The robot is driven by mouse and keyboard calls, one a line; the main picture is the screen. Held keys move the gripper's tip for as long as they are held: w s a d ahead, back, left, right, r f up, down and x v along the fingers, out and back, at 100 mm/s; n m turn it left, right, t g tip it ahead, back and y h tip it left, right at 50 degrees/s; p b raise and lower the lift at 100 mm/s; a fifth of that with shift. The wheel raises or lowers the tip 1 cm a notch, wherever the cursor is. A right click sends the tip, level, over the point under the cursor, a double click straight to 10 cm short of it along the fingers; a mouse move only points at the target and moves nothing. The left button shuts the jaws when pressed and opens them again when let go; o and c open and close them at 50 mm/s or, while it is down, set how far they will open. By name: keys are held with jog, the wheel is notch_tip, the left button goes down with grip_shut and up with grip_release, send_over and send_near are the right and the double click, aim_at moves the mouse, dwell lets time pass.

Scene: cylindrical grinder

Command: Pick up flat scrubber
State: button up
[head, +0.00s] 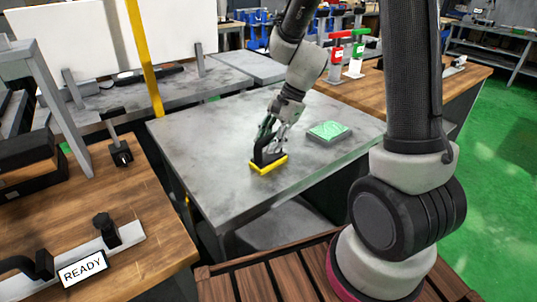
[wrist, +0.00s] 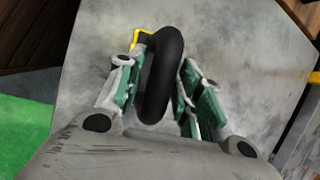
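The flat scrubber (head: 269,164) has a yellow base and a black arched handle, and stands on the grey metal table (head: 215,150). In the wrist view its black handle (wrist: 163,75) rises between my fingers, with a bit of yellow edge (wrist: 140,36) showing at the top. My gripper (head: 271,132) is at the handle from above. In the wrist view my gripper (wrist: 160,88) is open, with one green-padded finger on each side of the handle and narrow gaps visible. Most of the base is hidden in the wrist view.
A green block (head: 330,131) lies on the table right of the scrubber. A wooden bench (head: 140,215) with black fixtures and a READY sign (head: 82,269) is at the left. Another wooden bench with red and green items (head: 337,55) stands behind. The table's left part is clear.

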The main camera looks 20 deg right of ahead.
grip_shut()
notch_tip(320, 180, up, 10)
jog(key=shift+r, duration=0.1)
dwell(0.4)
jog(key=shift+c, duration=2.1)
grip_release()
jog(key=shift+c, duration=0.5)
